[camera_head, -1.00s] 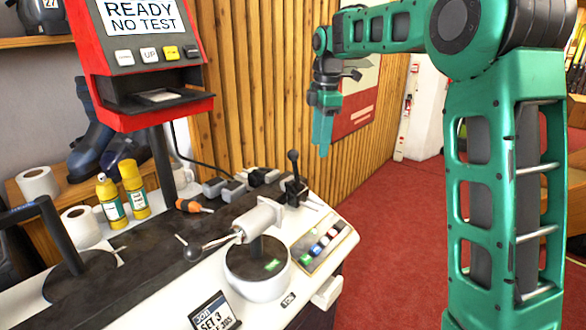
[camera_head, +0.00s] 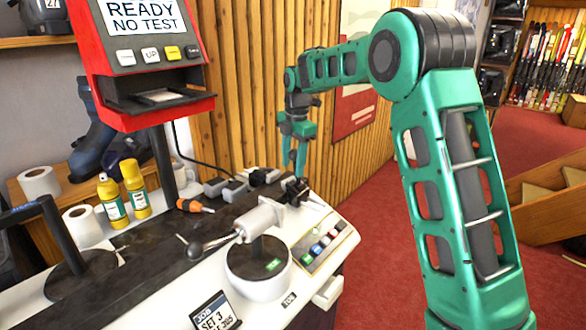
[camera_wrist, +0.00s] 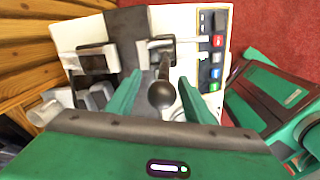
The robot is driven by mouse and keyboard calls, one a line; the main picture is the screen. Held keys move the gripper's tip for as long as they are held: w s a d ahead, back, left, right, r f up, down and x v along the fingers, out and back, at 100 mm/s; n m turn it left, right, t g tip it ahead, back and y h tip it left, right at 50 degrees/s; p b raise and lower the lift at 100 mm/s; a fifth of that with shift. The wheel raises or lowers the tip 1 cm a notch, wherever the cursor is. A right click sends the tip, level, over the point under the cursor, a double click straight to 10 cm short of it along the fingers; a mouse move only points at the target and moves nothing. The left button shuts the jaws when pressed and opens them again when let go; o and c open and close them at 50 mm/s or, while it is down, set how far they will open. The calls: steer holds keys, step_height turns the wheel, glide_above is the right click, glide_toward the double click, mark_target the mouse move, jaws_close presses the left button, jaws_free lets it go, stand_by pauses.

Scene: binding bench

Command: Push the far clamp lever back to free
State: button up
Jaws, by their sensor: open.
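The far clamp (camera_head: 297,189) is a small dark block near the back right end of the bench. Its lever has a dark ball knob (camera_wrist: 160,94), seen from above in the wrist view. My gripper (camera_head: 295,172) points down over this clamp. Its two green fingers are open, one on each side of the knob in the wrist view. The knob appears free of both fingers, though I cannot tell its exact depth between them. In the head view my gripper hides most of the lever.
A coloured button panel (camera_head: 325,244) lies to the right. Grey blocks (camera_head: 234,190) sit left of the clamp. A red display unit (camera_head: 150,70) stands at left; wood-slat wall behind.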

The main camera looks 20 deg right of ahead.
steer(key=shift+w+f, duration=0.1)
steer(key=shift+f, duration=0.7)
steer(key=shift+c, duration=0.2)
jaws_close()
steer(key=shift+r, duration=0.1)
